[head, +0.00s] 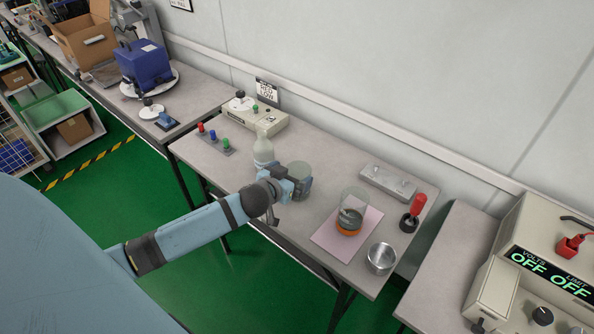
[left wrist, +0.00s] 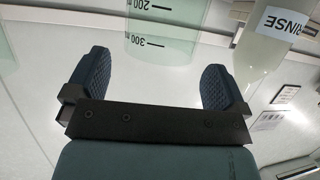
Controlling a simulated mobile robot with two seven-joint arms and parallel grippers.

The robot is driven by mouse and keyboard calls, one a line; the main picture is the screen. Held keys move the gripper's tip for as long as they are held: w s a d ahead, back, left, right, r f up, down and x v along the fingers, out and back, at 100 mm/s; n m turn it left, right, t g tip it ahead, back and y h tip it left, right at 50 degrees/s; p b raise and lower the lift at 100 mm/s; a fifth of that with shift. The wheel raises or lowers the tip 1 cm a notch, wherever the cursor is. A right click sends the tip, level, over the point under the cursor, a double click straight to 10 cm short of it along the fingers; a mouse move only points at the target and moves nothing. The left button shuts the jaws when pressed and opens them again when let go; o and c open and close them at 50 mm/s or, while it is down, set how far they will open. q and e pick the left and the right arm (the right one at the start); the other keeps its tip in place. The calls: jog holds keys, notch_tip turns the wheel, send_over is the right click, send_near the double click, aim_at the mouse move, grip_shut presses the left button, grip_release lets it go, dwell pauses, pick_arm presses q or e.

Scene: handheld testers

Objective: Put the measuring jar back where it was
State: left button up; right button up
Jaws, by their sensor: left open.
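The measuring jar (head: 300,172) is a clear, pale green cylinder standing on the middle table, at the far side of my left gripper (head: 290,187). In the left wrist view the jar (left wrist: 166,25) shows the marks 200 and 300 and sits between the two fingers in the picture. My left gripper (left wrist: 155,82) is open there, with a finger to each side of the jar and a visible gap on both sides. The gripper hides part of the jar in the head view. My right gripper is not in view.
A rinse bottle (head: 263,152) stands close to the left of the jar. To the right are a pink mat (head: 326,236) with a clear dome on an orange base (head: 348,229), a metal cup (head: 381,258), a red-handled tool (head: 414,212) and a grey metal block (head: 387,183).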

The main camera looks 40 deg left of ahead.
pick_arm(q)
jog(key=v, duration=0.7)
jog(key=s+d+f+m+g+h, duration=0.1)
jog(key=s+d+f+h, duration=0.1)
jog(key=s+d+f, duration=0.4)
jog(key=s+d+f+m+g+h, duration=0.2)
jog(key=s+d+f, duration=0.4)
jog(key=s+d, duration=0.4)
jog(key=shift+d+f, duration=0.35)
jog(key=shift+d, duration=0.25)
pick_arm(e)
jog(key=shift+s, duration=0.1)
pick_arm(q)
notch_tip(320, 180, up, 13)
jog(key=p, duration=1.4)
jog(key=shift+a+m, duration=0.3)
jog(key=shift+a, duration=0.1)
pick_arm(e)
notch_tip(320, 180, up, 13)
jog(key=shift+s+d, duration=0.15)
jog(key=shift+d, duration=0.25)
pick_arm(q)
jog(key=shift+s, duration=0.1)
